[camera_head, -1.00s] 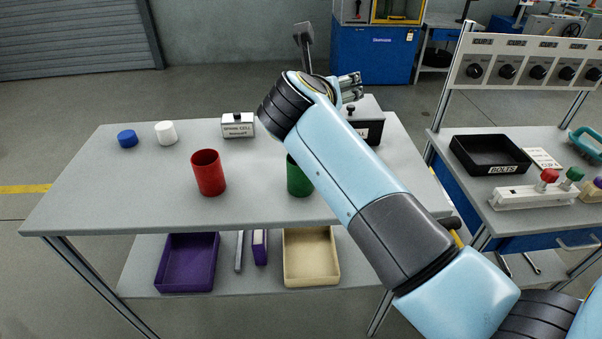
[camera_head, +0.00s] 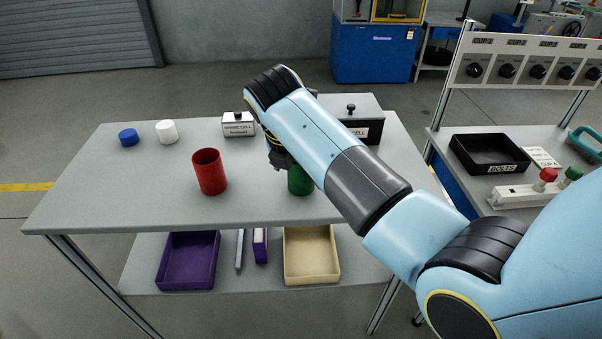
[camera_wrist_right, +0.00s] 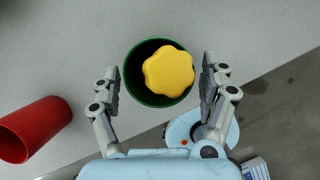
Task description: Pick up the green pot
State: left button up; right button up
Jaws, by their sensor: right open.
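The green pot (camera_head: 300,182) stands on the grey table, partly hidden behind my right arm in the head view. In the right wrist view the green pot (camera_wrist_right: 134,82) shows from above, with a yellow lobed knob-like thing (camera_wrist_right: 168,71) over or in its mouth. My right gripper (camera_wrist_right: 160,88) is open, with one finger on each side of the pot and visible gaps between. In the head view my right gripper (camera_head: 280,158) is mostly hidden by its own wrist. My left gripper is not in view.
A red pot (camera_head: 209,172) stands left of the green one, also in the right wrist view (camera_wrist_right: 35,128). A blue cap (camera_head: 128,138), a white cap (camera_head: 166,132) and labelled boxes (camera_head: 238,124) stand farther back. The table's front edge is close to the green pot.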

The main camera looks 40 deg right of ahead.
jog(key=x, duration=0.2)
jog(key=shift+w+d+f, duration=0.2)
jog(key=shift+f, duration=0.15)
jog(key=c, duration=1.3)
